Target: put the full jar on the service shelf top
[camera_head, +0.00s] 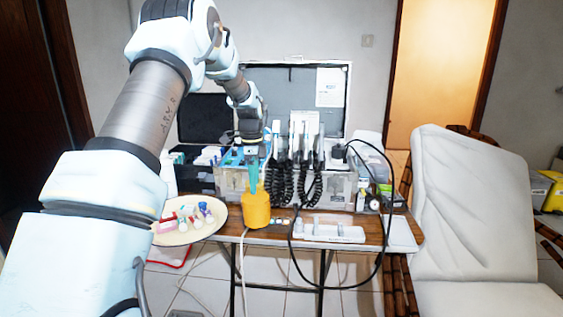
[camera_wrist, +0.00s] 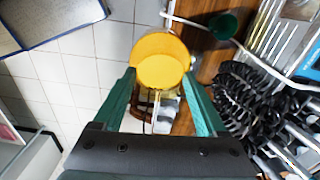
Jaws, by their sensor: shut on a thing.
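An orange-yellow jar (camera_head: 256,209) is between the fingers of my gripper (camera_head: 252,180), in front of the open equipment case. The wrist view shows the jar (camera_wrist: 160,62) from above, with a round yellow top or contents, between the two green fingers of my gripper (camera_wrist: 163,85). My gripper is shut on it. The jar appears near the front edge of the wooden table (camera_head: 283,237); I cannot tell whether it touches the table. I cannot make out which surface is the service shelf top.
Behind the jar are black coiled hoses (camera_head: 300,180) and an open case (camera_head: 230,180). An oval plate (camera_head: 168,236) with small bottles is at the left. A white tray (camera_head: 330,231) lies right of the jar. A black cable loops over the table's right side. A reclining chair (camera_head: 455,200) stands at right.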

